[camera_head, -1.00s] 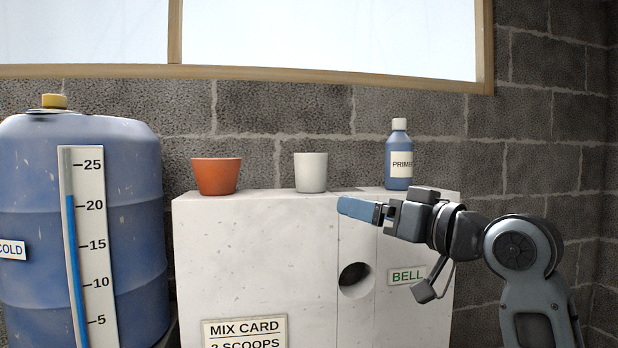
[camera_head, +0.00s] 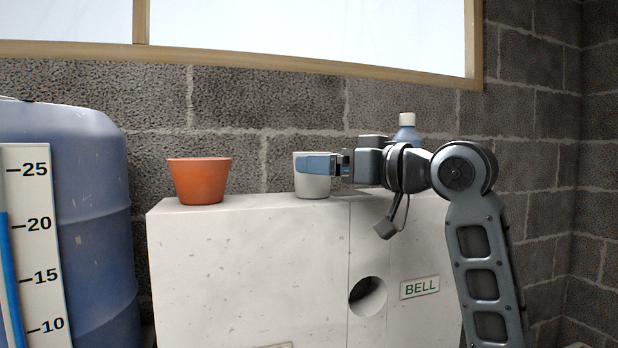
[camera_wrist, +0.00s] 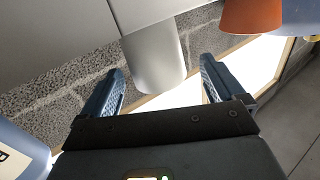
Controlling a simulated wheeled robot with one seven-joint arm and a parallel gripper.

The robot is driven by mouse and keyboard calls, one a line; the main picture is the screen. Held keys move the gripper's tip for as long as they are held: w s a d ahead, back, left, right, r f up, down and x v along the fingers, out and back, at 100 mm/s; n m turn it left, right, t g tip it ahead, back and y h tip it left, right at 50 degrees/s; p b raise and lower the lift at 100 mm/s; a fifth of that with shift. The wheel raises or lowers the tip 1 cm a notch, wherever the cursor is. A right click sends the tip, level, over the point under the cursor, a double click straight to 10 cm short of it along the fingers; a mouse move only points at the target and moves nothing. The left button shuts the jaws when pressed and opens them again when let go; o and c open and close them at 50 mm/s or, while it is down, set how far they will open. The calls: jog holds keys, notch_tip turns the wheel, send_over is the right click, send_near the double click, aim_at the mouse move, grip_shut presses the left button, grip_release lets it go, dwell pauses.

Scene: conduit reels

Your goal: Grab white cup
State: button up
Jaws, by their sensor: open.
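The white cup (camera_head: 313,188) stands upright on top of the pale block (camera_head: 245,245) in the head view. My gripper (camera_head: 312,164) reaches in from the right at the cup's height, and its blue finger covers part of the cup's upper half. In the wrist view the cup (camera_wrist: 155,60) shows between the two open blue fingers (camera_wrist: 162,66), with a gap on each side. I see no finger touching it. How deep the cup sits between the fingers is hard to tell.
An orange pot (camera_head: 199,181) stands left of the cup on the block. A blue bottle (camera_head: 407,136) stands behind my arm at the right. A large blue drum (camera_head: 85,215) with a gauge is at the left. The block wall is close behind.

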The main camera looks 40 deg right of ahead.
jog(key=w+p, duration=0.1)
jog(key=w, duration=0.4)
jog(key=shift+w+a, duration=0.1)
jog(key=c, duration=1)
jog(key=shift+r, duration=0.1)
